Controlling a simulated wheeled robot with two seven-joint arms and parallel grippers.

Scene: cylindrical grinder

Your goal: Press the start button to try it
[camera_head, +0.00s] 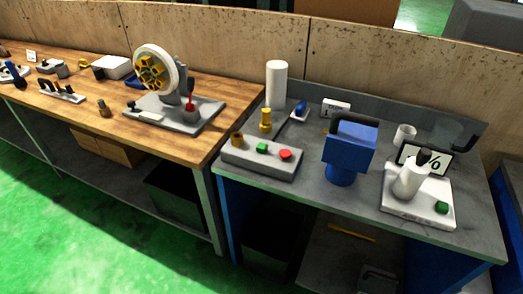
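A grey control box (258,162) sits at the front left of the grey-topped table. On its top are a green button (262,148), a red button (285,154) to its right, and a brown-gold knob (237,140) at its left end. Another green button (442,207) is on the white base of a device (405,207) at the right of the same table. No label tells which one is the start button. Neither of my grippers is in view, and nothing covers the buttons.
A blue device with a black handle (348,150) stands right of the control box. A yellow-gold post (265,121) and a white cylinder (276,84) stand behind it. The wooden bench (213,90) at left carries a wheel machine (158,72). Green floor (110,225) lies open in front.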

